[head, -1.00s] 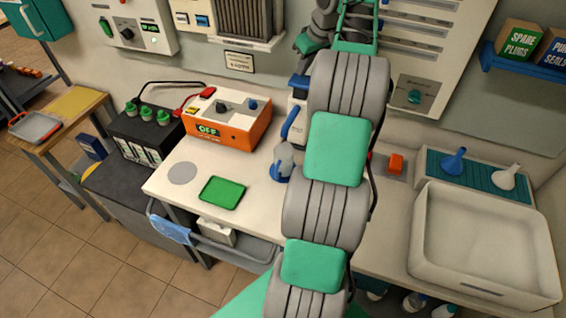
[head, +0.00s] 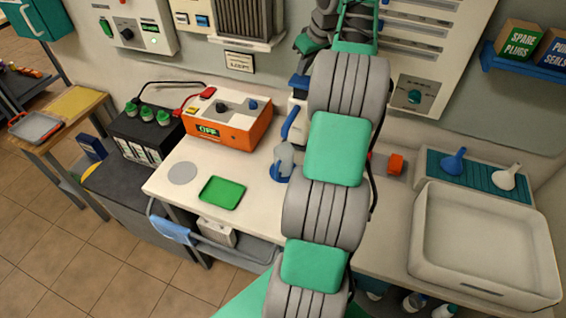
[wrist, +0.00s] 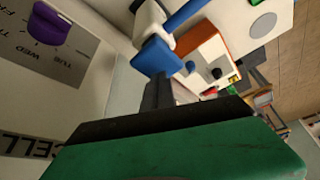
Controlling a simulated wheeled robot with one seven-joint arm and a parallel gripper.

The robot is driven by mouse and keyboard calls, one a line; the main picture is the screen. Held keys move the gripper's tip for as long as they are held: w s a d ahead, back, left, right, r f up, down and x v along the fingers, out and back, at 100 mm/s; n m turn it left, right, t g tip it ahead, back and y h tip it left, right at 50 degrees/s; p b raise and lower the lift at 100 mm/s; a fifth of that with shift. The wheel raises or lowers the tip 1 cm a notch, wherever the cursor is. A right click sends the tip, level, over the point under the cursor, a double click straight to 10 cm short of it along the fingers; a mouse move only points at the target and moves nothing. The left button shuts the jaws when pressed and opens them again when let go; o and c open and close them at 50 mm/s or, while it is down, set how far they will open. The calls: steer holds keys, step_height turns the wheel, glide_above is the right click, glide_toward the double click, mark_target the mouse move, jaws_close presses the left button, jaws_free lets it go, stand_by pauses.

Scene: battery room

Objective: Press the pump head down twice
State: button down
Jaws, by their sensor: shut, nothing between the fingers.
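The pump head, as I take it, is a blue block (wrist: 157,57) on a whitish neck (wrist: 149,20) in the wrist view. My gripper (wrist: 158,84) is shut and empty, its dark fingertips close by the blue block; I cannot tell whether they touch. In the head view a blue top (head: 298,82) shows at the left edge of my arm, above a white body with a blue handle (head: 291,122) at the back of the bench. My arm hides the rest of it.
An orange charger (head: 240,135) marked OFF and a black battery (head: 145,145) stand to the left. A green tray (head: 222,192) and a grey-blue piece (head: 284,160) are on the bench. A white sink (head: 485,240) is at right. A panel with a purple knob (wrist: 48,24) is close beside my gripper.

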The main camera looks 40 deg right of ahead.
mark_target(303, 80)
steer(key=shift+f, duration=0.1)
steer(key=shift+f+b, duration=2.2)
steer(key=shift+f, duration=0.5)
steer(key=shift+r, duration=0.1)
step_height(303, 80, up, 5)
steer(key=p, duration=0.5)
steer(key=shift+r+p, duration=0.2)
steer(key=shift+p, duration=0.2)
steer(key=shift+f, duration=0.15)
